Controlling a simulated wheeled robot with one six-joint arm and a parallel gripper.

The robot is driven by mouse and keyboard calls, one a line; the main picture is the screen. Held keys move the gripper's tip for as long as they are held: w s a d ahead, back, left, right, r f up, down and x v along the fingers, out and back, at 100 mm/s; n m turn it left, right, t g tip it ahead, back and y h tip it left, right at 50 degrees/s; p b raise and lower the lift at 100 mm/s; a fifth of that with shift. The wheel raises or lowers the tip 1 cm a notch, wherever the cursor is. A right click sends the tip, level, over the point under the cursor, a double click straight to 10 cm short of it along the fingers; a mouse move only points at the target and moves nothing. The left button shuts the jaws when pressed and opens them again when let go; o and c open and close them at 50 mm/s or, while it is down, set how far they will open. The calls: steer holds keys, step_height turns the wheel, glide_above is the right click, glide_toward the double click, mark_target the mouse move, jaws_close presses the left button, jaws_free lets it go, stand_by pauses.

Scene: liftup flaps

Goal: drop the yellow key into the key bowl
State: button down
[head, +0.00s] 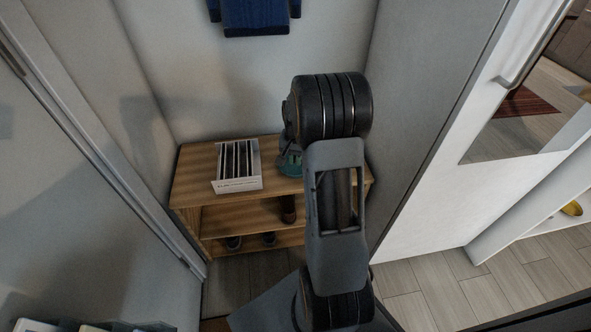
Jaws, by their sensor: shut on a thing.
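The key bowl (287,169), a small teal bowl, stands on the right part of the wooden shelf unit's top. My arm hides its right side and part of its inside. The yellow key does not show. My own arm reaches up through the middle of the head view, its thick dark joint just above and to the right of the bowl. My gripper's fingers are hidden behind the arm, so how they sit relative to the bowl cannot be seen.
A white box with dark slots (237,165) lies left of the bowl on the wooden shelf unit (195,165). Shoes (288,209) stand on its lower shelves. Walls close in on both sides. A white mirrored door (455,150) is at right. Blue hanging cloth (254,18) is above.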

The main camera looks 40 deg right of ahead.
steer(key=shift+f+b, duration=1.05)
steer(key=shift+f, duration=0.6)
steer(key=c, duration=1.1)
jaws_free()
steer(key=shift+r, duration=0.1)
step_height(320, 180, up, 14)
steer(key=p, duration=0.5)
steer(key=shift+s, duration=0.1)
steer(key=s+a+r+n+t+p, duration=0.1)
steer(key=s+a+r+n+p, duration=0.2)
steer(key=r+p, duration=0.6)
steer(key=s+a+r+n+t+p, duration=0.1)
steer(key=s+a+r+n+p, duration=0.2)
steer(key=s+a+r+p, duration=0.4)
steer(key=s+a+r+n+t+p, duration=0.1)
steer(key=s+a+r+n+p, duration=0.3)
steer(key=a+r+p, duration=0.5)
step_height(320, 180, up, 7)
steer(key=s+p, duration=0.1)
steer(key=p, duration=0.2)
steer(key=shift+a+r+t, duration=0.2)
steer(key=shift+a+t, duration=0.05)
steer(key=shift+t, duration=0.05)
